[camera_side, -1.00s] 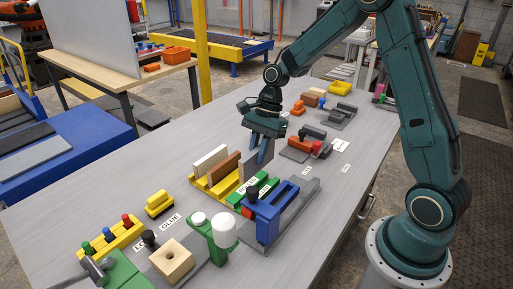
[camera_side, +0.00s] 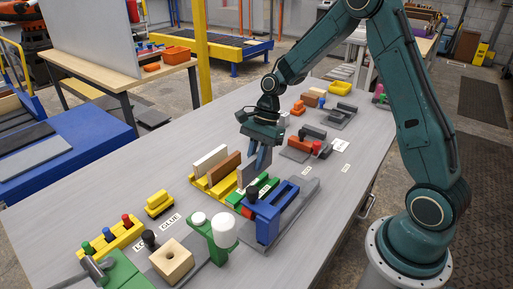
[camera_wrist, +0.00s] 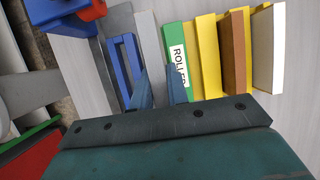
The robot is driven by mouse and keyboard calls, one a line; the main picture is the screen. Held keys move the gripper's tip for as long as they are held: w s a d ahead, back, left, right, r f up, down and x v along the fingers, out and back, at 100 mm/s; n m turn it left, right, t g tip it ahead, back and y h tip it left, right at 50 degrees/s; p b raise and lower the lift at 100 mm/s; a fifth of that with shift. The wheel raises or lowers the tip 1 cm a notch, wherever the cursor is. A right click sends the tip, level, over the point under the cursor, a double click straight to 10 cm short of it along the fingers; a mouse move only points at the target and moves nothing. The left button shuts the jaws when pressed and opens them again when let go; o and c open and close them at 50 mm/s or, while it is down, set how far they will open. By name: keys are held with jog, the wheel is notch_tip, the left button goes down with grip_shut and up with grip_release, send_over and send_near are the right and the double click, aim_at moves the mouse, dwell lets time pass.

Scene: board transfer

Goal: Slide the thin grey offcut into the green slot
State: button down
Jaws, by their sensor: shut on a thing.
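My gripper (camera_side: 258,158) is shut on the thin grey offcut (camera_side: 246,174), which hangs upright below the fingers. In the wrist view the offcut (camera_wrist: 150,55) runs up from between the two blue fingertips (camera_wrist: 159,88). The green slot piece (camera_side: 266,189) is just below and beside the offcut in the side view. In the wrist view the green piece (camera_wrist: 174,35), with a "ROLLER" label, lies right beside the offcut. I cannot tell whether the offcut's lower edge is inside the slot; that edge is hidden.
A yellow rack (camera_side: 201,184) holds a white board (camera_side: 209,160) and a brown board (camera_side: 224,168) on the left. A blue fixture (camera_side: 268,220) stands close to the green piece. A green stand with a white knob (camera_side: 222,232) is nearer the front.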

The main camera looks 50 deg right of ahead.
jog(key=shift+f, duration=2.2)
jog(key=shift+f, duration=1.65)
dwell(0.4)
jog(key=c, duration=1.3)
grip_release()
jog(key=shift+r, duration=0.1)
jog(key=v, duration=1.3)
jog(key=shift+d, duration=0.15)
jog(key=shift+r, duration=0.2)
